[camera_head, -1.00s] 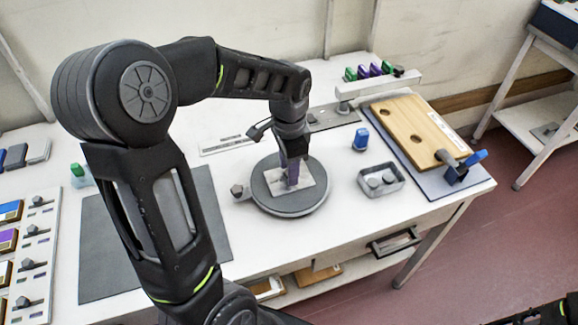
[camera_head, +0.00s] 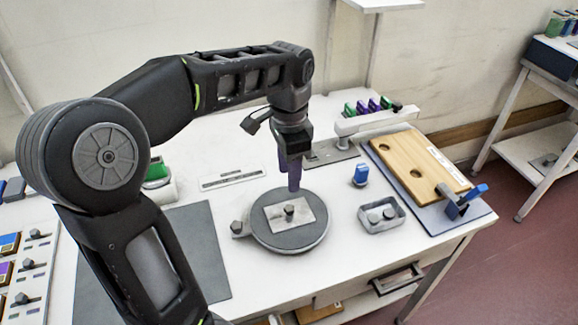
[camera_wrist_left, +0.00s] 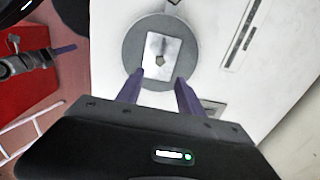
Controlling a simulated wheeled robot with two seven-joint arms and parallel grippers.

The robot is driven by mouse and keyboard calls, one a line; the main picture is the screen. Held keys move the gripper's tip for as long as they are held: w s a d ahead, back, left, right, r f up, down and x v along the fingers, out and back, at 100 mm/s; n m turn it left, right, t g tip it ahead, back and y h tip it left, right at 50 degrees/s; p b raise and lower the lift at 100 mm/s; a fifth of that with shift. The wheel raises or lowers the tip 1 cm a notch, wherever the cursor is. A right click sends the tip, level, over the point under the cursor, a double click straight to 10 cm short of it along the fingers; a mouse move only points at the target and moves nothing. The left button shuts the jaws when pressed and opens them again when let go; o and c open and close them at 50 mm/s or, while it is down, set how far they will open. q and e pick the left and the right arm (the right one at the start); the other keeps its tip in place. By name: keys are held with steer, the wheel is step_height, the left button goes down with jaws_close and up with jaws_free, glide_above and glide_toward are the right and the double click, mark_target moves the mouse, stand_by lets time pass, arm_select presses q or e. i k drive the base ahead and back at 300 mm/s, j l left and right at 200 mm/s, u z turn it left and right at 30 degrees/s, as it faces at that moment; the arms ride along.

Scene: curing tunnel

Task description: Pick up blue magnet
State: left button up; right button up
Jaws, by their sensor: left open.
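A small blue block (camera_head: 361,175) with a pale lower part stands upright on the white table in the head view, and looks like the blue magnet. My left gripper (camera_head: 294,184) is to its left, above the back of a round grey turntable (camera_head: 290,240), apart from the block. In the left wrist view my left gripper (camera_wrist_left: 157,90) is open, with nothing between its purple fingers. The blue block cannot be made out there. A dark arm with a purple finger, seemingly my right gripper (camera_wrist_left: 64,49), shows at the left of the wrist view; its jaws are unclear.
A pale plate with a grey knob (camera_head: 289,211) lies on the turntable. A metal tray (camera_head: 368,224) stands in front of the blue block. A wooden board (camera_head: 425,158) with a blue-handled clamp (camera_head: 474,192) is at right. A rail (camera_head: 375,121) with several green and purple blocks stands behind.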

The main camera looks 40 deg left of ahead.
mark_target(359, 179)
steer(key=k+l, duration=0.8)
steer(key=l, duration=0.1)
